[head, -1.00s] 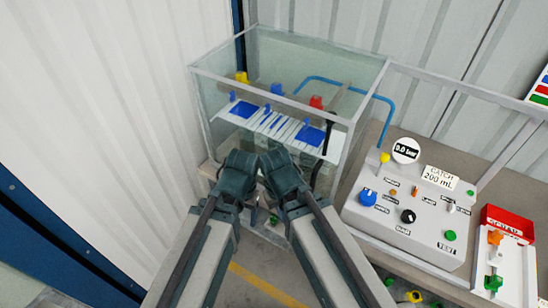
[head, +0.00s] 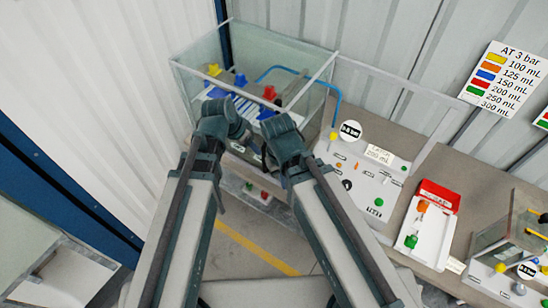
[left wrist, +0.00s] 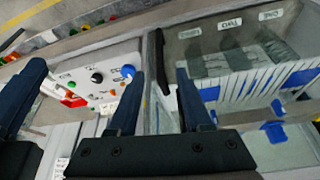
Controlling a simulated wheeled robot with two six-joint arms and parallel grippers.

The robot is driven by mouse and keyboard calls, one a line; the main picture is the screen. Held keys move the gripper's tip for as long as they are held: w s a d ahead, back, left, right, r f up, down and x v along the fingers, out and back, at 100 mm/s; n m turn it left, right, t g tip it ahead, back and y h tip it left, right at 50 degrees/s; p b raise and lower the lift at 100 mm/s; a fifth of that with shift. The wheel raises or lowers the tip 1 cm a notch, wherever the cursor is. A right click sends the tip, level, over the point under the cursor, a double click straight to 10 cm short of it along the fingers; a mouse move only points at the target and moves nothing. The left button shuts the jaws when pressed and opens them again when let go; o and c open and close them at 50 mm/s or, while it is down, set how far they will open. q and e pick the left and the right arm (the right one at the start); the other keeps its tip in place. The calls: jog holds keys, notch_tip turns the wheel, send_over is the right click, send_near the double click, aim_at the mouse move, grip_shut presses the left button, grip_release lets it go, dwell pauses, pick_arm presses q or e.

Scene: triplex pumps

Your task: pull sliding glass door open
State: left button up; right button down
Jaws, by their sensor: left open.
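The sliding glass door (head: 306,104) is part of the clear glass enclosure, seen upper left of centre in the head view. Its dark handle bar (left wrist: 161,62) shows in the left wrist view, just beyond and between the fingertips. My left gripper (left wrist: 160,78) is open and empty, with a finger to each side of the handle's line; I cannot tell whether it touches. In the head view the left gripper (head: 244,143) is in front of the enclosure, its tips partly hidden. My right gripper (head: 284,140) is close beside it; its fingers are not clear.
Inside the enclosure are blue, yellow and red knobs and white-and-blue strips. A control panel (head: 358,180) with knobs and a gauge is to the right. Beyond it are a red-and-white tray (head: 424,226) and another glass unit (head: 508,243). Corrugated walls stand behind.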

pick_arm(q)
jog(key=b+x, duration=1.3)
jog(key=x, duration=0.1)
jog(key=shift+d+r, duration=0.1)
jog(key=shift+d, duration=0.05)
grip_shut()
dwell(1.4)
